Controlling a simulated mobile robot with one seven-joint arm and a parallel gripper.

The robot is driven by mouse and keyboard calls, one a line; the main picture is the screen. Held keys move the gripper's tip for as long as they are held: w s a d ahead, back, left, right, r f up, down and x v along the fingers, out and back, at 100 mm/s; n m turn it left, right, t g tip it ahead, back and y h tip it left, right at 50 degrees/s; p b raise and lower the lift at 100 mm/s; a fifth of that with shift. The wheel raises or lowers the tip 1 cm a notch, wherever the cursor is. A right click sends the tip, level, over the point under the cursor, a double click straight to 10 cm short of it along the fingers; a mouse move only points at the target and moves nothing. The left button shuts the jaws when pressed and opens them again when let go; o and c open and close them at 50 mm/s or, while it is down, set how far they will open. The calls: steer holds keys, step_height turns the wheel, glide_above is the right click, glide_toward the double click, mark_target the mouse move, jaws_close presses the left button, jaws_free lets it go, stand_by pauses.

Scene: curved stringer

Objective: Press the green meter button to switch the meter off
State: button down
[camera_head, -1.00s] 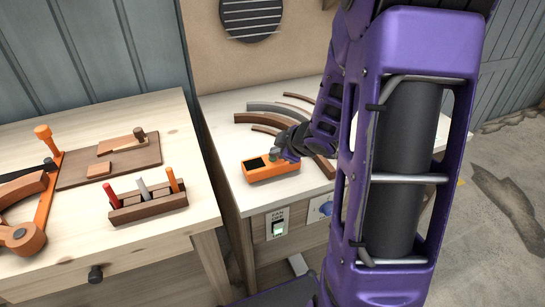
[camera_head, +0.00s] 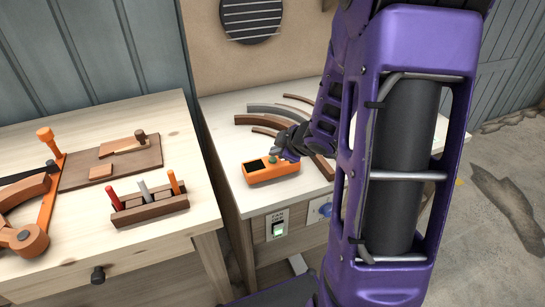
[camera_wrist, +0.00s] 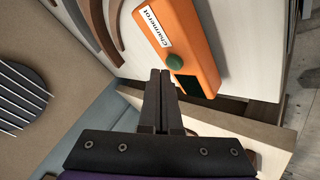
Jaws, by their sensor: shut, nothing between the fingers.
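The orange meter (camera_head: 270,171) lies on the right-hand bench top, with a dark display (camera_head: 255,165) at its left end. In the wrist view the meter (camera_wrist: 188,40) carries a label reading "Charmerot", a round green button (camera_wrist: 174,62) and a dark display (camera_wrist: 190,85). In the head view the green button (camera_head: 272,159) shows on the meter's top. My gripper (camera_wrist: 160,72) is shut and empty, its tips beside the green button in the wrist view. In the head view my gripper (camera_head: 278,152) is just behind the button; I cannot tell whether they touch.
Several curved strips (camera_head: 262,121) lie on the bench behind the meter. A switch with a green light (camera_head: 279,229) is on the bench front. The left bench holds a tool rack (camera_head: 150,208) and an orange clamp (camera_head: 45,200). My arm hides the bench's right part.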

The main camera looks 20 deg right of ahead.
step_height(320, 180, up, 6)
steer(key=p, duration=0.5)
steer(key=shift+f+p, duration=0.1)
steer(key=shift+p, duration=0.25)
